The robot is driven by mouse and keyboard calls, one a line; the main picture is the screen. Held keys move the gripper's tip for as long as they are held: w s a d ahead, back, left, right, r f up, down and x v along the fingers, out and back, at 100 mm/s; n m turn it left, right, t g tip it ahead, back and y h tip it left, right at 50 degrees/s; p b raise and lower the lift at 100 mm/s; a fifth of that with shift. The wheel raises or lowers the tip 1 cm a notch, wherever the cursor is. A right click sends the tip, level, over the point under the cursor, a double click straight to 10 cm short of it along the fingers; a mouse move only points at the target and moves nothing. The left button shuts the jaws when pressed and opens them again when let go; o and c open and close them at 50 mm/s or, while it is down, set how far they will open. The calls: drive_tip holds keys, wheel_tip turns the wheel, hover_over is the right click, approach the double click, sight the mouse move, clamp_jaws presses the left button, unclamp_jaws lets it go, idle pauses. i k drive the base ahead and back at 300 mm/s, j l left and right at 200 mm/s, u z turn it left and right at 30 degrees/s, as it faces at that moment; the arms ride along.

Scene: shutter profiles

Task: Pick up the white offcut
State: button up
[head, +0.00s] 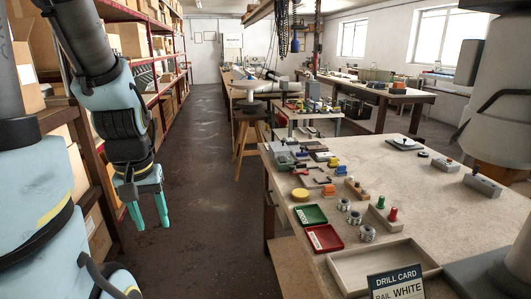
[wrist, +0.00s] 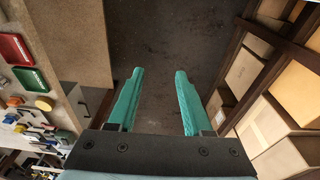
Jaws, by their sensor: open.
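My gripper (head: 150,226) hangs at the left in the head view, fingers pointing down over the aisle floor beside the shelves. Its two teal fingers also show in the wrist view (wrist: 158,75), spread apart with nothing between them. It is well away from the workbench (head: 345,165). Several small grey, pale and coloured profile pieces (head: 288,159) lie at the bench's far left corner. They also show at the left edge of the wrist view (wrist: 35,130). I cannot tell which of them is the white offcut.
A red tray (head: 325,238), a green tray (head: 310,215) and a wooden tray (head: 380,266) are on the bench. A card (head: 397,283) reads "DRILL CARD", "RAIL WHITE". Shelves with boxes (head: 133,40) line the left. The aisle floor (head: 205,170) is clear.

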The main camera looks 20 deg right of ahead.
sight(321, 156)
drive_tip(key=i+z, duration=0.15)
drive_tip(key=i, duration=0.85)
drive_tip(key=i+z, duration=0.2)
drive_tip(key=i, duration=0.75)
drive_tip(key=i+j, duration=0.1)
drive_tip(key=i, duration=0.6)
drive_tip(key=i+j, duration=0.15)
drive_tip(key=i, duration=0.6)
drive_tip(key=k+l+z, duration=0.1)
drive_tip(key=k+z, duration=0.3)
drive_tip(key=k, duration=0.1)
